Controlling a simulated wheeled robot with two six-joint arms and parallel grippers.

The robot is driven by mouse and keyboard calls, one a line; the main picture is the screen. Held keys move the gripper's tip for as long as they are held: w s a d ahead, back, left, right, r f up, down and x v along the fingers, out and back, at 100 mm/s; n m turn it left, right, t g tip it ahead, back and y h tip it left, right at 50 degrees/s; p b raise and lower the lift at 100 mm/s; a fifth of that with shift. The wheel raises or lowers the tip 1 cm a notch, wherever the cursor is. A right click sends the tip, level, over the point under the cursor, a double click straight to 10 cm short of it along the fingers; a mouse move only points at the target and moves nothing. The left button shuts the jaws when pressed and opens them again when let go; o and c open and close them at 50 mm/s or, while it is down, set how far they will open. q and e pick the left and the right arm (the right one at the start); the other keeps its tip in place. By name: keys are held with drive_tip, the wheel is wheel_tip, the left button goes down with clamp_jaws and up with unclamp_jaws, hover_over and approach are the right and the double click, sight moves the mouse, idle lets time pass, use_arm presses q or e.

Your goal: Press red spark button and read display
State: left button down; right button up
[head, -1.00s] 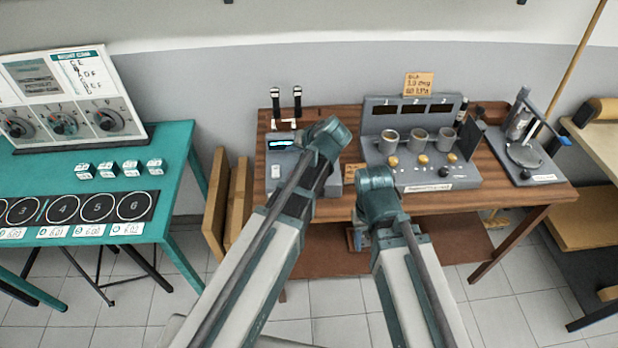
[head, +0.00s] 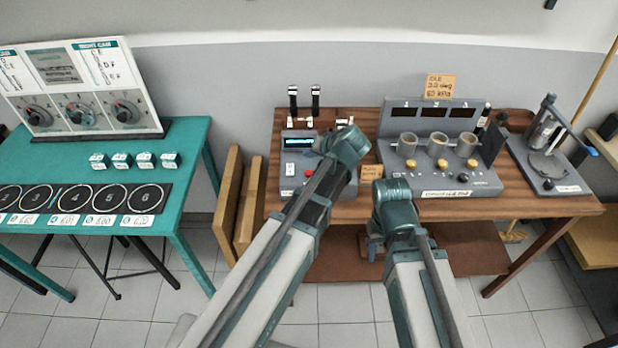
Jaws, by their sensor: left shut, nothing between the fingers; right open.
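The grey tester unit (head: 286,186) stands at the left end of the wooden bench. Its lit blue-white display (head: 298,142) faces me; the characters are too small to read. The end of my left arm (head: 345,147) overlaps the unit's right side, just right of the button. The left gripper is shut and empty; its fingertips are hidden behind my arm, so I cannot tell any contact. My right arm's end (head: 392,197) is at the bench's front edge, its gripper open, fingers mostly hidden.
A grey console (head: 465,183) with cups and yellow knobs stands to the right, then a stand with a round plate (head: 548,165).

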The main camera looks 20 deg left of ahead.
sight(306, 170)
use_arm(q)
drive_tip(key=shift+f+b, duration=2.05)
drive_tip(key=shift+f, duration=0.55)
use_arm(e)
drive_tip(key=shift+f, duration=2.55)
use_arm(q)
drive_tip(key=shift+f, duration=0.1)
use_arm(e)
drive_tip(key=shift+f, duration=0.15)
use_arm(q)
drive_tip(key=shift+f+b, duration=0.3)
drive_tip(key=shift+b, duration=0.1)
use_arm(e)
drive_tip(key=shift+f, duration=0.25)
use_arm(q)
drive_tip(key=shift+f+b, duration=0.45)
drive_tip(key=shift+f, duration=0.05)
use_arm(e)
drive_tip(key=shift+f, duration=0.5)
use_arm(q)
drive_tip(key=shift+r, duration=0.2)
use_arm(e)
drive_tip(key=shift+r, duration=0.15)
use_arm(q)
drive_tip(key=shift+r+p, duration=0.75)
drive_tip(key=shift+p, duration=0.2)
use_arm(e)
drive_tip(key=shift+r, duration=0.8)
